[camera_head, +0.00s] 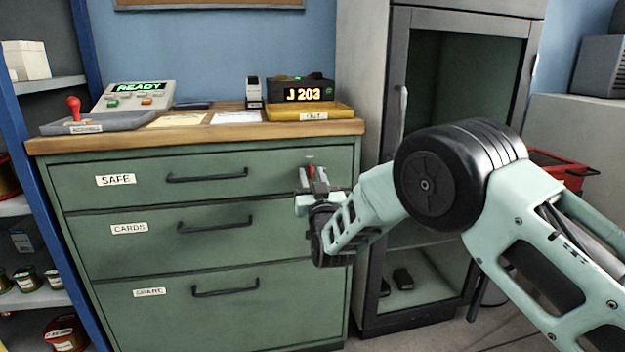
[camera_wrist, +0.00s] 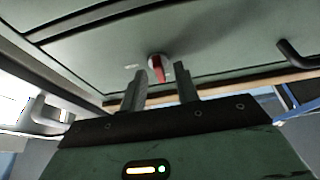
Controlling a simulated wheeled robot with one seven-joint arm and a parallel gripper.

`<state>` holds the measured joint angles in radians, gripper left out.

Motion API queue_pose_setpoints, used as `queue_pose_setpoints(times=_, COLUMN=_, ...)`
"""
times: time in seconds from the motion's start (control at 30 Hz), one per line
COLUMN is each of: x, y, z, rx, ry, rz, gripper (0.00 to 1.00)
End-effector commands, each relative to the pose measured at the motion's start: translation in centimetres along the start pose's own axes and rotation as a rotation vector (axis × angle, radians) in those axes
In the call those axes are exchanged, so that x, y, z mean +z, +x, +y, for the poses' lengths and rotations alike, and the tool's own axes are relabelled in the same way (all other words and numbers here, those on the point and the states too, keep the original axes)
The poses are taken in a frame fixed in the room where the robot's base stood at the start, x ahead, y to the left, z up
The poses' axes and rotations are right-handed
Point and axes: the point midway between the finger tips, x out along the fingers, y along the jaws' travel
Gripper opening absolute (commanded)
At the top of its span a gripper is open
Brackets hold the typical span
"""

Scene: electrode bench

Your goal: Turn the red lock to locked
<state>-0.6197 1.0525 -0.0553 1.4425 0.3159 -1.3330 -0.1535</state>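The red lock (camera_wrist: 158,68) is a small red knob on a round grey base, set in the green top drawer front. In the wrist view it lies just beyond my fingertips, between their lines. In the head view the red lock (camera_head: 311,171) shows at the right end of the SAFE drawer (camera_head: 140,180), partly hidden by my gripper (camera_head: 313,180). In the wrist view my gripper (camera_wrist: 160,82) is open, with a clear gap between its two fingers. It appears apart from the knob. I cannot read the lock's marks.
The SAFE drawer's handle (camera_head: 207,176) is left of the lock. A wooden bench top (camera_head: 190,132) overhangs above, bearing a yellow tray (camera_head: 290,112) and a display reading J 203 (camera_head: 303,94). A grey cabinet (camera_head: 402,40) stands close on the right.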

Motion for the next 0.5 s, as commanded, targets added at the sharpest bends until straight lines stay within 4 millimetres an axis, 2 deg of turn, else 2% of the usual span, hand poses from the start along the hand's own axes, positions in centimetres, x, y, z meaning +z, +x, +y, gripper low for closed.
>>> queue_pose_setpoints(times=0.23, x=0.02, y=0.03, z=0.01, rx=0.000, ry=0.000, rz=-0.001, gripper=0.31)
queue_pose_setpoints(times=0.33, x=0.02, y=0.03, z=0.01, rx=0.000, ry=0.000, rz=0.000, gripper=0.03)
queue_pose_setpoints(times=0.37, x=0.02, y=0.02, z=0.01, rx=0.000, ry=0.000, rz=-0.001, gripper=0.00)
queue_pose_setpoints(times=0.5, x=0.03, y=0.01, z=0.01, rx=0.000, ry=0.000, rz=0.000, gripper=0.00)
